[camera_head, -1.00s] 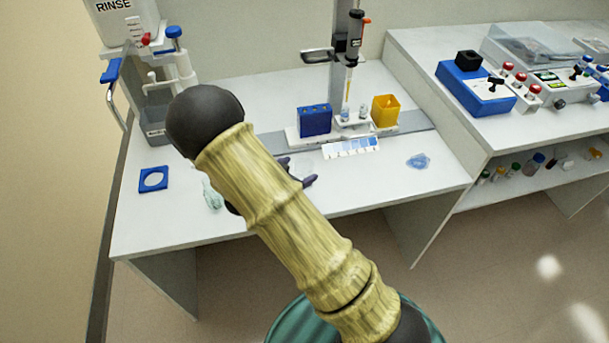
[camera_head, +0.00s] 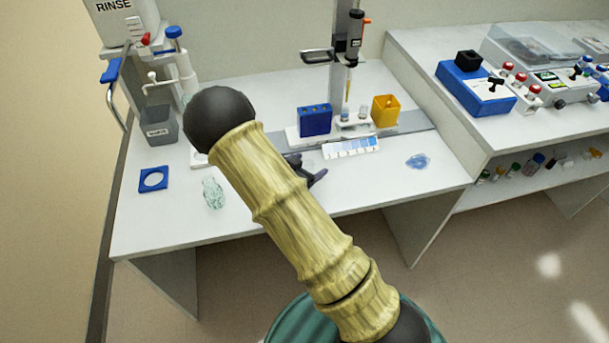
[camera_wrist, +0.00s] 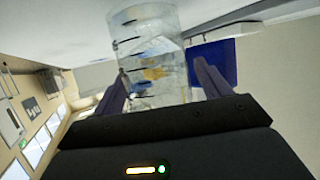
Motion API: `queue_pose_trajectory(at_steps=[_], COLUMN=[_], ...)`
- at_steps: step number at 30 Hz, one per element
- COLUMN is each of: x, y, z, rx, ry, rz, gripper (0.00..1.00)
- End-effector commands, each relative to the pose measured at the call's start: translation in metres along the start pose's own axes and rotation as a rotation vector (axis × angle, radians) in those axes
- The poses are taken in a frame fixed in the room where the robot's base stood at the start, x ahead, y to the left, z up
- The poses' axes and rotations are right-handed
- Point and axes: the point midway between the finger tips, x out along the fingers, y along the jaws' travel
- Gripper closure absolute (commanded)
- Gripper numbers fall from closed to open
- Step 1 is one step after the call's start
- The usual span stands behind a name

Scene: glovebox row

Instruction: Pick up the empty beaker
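A clear beaker (camera_wrist: 150,45) with dark graduation marks fills the upper middle of the wrist view. My gripper (camera_wrist: 160,70) has its two dark fingers spread, one toward each side of the beaker. The left finger overlaps the beaker's left edge; a narrow gap seems to show at the right finger. Whether either finger touches the glass is unclear. In the head view my gripper (camera_head: 308,168) is low over the bench's front part, partly behind my arm.
A blue rack (camera_head: 314,120), a yellow bin (camera_head: 386,110) and a pipette stand (camera_head: 347,60) are behind my gripper. A bluish crumpled item (camera_head: 418,161) lies right.

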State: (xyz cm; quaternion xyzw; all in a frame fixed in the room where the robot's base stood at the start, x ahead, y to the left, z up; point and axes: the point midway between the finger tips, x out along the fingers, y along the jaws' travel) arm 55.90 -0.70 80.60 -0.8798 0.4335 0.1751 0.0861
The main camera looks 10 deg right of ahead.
Motion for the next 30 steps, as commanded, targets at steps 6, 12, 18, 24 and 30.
queue_pose_trajectory(at_steps=[6,12,18,24,30], x=[0.0,0.0,-0.003,-0.015,-0.03], y=[0.0,0.0,0.0,-0.001,0.0], z=[0.0,0.0,-0.008,-0.036,-0.072], rx=[0.0,0.0,0.002,0.005,0.005], ry=[0.0,0.0,0.0,0.001,0.0], rz=[0.0,0.0,0.0,-0.001,-0.001], gripper=[0.68,0.68,0.68,0.68,0.68])
